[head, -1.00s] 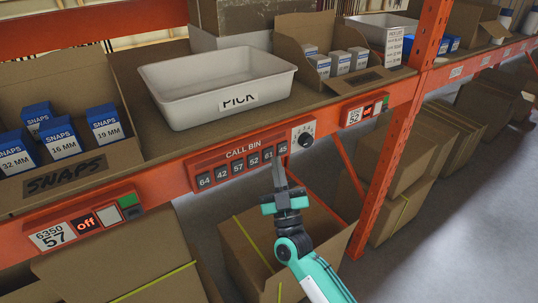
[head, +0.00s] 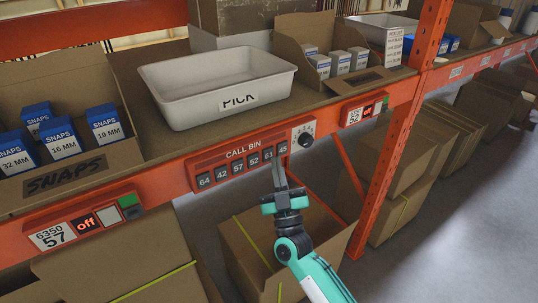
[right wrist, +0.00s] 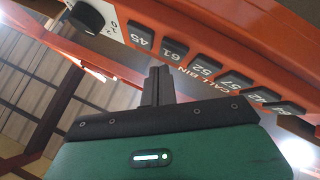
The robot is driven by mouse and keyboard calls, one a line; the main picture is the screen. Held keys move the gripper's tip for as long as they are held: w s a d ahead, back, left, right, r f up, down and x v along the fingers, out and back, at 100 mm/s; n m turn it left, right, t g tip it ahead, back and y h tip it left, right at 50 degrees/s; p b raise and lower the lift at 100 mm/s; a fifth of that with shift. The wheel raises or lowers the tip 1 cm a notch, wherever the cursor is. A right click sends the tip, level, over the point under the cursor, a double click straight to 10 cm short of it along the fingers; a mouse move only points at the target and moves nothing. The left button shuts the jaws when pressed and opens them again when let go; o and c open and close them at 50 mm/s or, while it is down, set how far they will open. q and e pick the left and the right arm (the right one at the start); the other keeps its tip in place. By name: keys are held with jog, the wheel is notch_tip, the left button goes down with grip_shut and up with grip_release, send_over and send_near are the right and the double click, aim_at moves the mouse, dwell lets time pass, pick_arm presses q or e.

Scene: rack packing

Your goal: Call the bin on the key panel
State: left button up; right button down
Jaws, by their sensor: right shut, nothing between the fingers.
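The orange-red CALL BIN key panel (head: 243,152) is fixed to the front of the shelf beam. Its dark keys read 64, 42, 57, 52, 61 and 45 from left to right. My right gripper (head: 279,164) is shut and empty, with its fingertips just below and in front of the 61 and 45 keys, partly covering 61. In the right wrist view the shut fingers (right wrist: 158,72) point at the panel near the 45 key (right wrist: 141,36) and the 61 key (right wrist: 174,50). I cannot tell whether the tips touch a key. My left gripper is not in view.
A black dial (head: 305,140) sits at the panel's right end. Above, a white PICK tote (head: 215,105) stands on the shelf, with a SNAPS carton (head: 65,178) to its left. A small label unit (head: 86,222) reading 57 and off is on the beam. Cartons (head: 255,250) stand below.

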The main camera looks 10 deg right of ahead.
jog(key=shift+w+a, duration=0.2)
jog(key=shift+w, duration=0.2)
jog(key=shift+w+a, duration=0.1)
jog(key=shift+w, duration=0.3)
dwell(0.7)
jog(key=shift+s, duration=0.1)
jog(key=shift+s+d, duration=0.3)
jog(key=shift+s, duration=0.45)
jog(key=shift+p, duration=0.3)
jog(key=s, duration=0.1)
jog(key=s+d+p, duration=0.1)
jog(key=s, duration=0.2)
jog(key=shift+s+d, duration=0.3)
jog(key=shift+d, duration=0.05)
